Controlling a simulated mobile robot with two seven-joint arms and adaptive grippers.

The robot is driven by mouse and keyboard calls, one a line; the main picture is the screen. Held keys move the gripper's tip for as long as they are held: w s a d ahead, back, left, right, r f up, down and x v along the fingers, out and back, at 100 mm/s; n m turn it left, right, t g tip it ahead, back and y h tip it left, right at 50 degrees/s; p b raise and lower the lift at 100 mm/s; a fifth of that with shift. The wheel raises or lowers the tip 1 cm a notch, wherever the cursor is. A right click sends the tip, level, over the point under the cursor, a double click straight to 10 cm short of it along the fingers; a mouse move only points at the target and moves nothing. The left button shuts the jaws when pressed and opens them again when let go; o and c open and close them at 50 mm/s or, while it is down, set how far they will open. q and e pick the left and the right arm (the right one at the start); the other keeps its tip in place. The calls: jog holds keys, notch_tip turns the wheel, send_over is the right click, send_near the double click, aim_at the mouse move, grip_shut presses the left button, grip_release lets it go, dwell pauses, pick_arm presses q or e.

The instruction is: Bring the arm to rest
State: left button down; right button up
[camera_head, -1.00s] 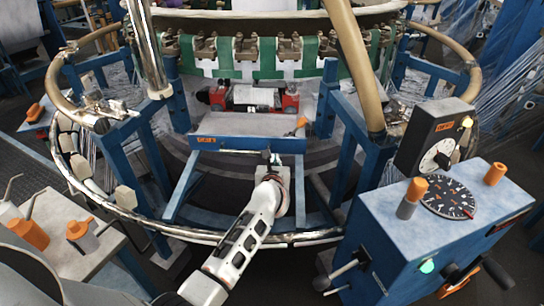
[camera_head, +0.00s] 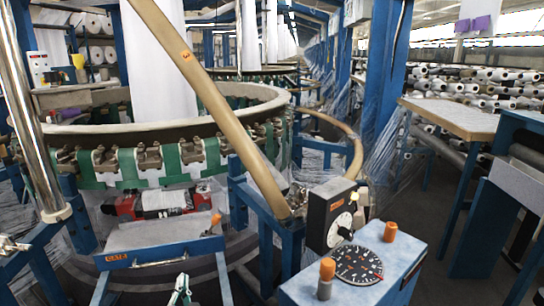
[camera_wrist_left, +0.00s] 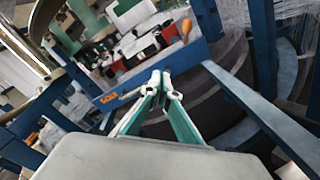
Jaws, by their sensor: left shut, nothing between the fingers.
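My left gripper (camera_head: 181,288) shows at the bottom edge of the head view, in front of the loom's lower blue frame; the rest of its arm is cut off. In the left wrist view its two green fingers (camera_wrist_left: 160,86) have white tips that meet, with nothing between them. The fingertips are apart from the grey shelf (camera_head: 160,236) with the blue front bar, which lies beyond them. A red and white shuttle (camera_head: 155,203) sits on the loom behind that shelf. My right gripper is in neither view.
A blue control box (camera_head: 345,290) with a dial and orange knobs stands at the lower right. A tan diagonal pole (camera_head: 215,105) crosses the loom. A wooden-topped table (camera_head: 455,118) and racks of bobbins (camera_head: 500,95) stand at the right. Dark floor (camera_head: 430,220) between is clear.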

pick_arm(q)
jog(key=s+d+f+m+h+p, duration=0.1)
jog(key=s+d+f+m+h, duration=0.25)
jog(key=s+m, duration=0.55)
jog(key=s+d+f+m+h+p, duration=0.15)
jog(key=s+d+m+h, duration=0.35)
jog(key=m, duration=0.8)
jog(key=s+a+f+m+g, duration=0.1)
jog(key=s+f+m+g, duration=0.2)
jog(key=s+f+m, duration=0.3)
jog(key=s+a+f+m+g+y, duration=0.1)
jog(key=s+f+m+g, duration=0.2)
jog(key=s, duration=0.7)
notch_tip(320, 180, down, 3)
jog(key=m, duration=0.4)
jog(key=shift+s+a+r, duration=0.15)
jog(key=shift+s+a, duration=0.1)
jog(key=shift+s, duration=0.05)
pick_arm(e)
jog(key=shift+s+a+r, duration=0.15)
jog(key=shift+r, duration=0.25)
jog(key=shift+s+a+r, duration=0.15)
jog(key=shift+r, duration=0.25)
pick_arm(q)
jog(key=c, duration=2.8)
grip_release()
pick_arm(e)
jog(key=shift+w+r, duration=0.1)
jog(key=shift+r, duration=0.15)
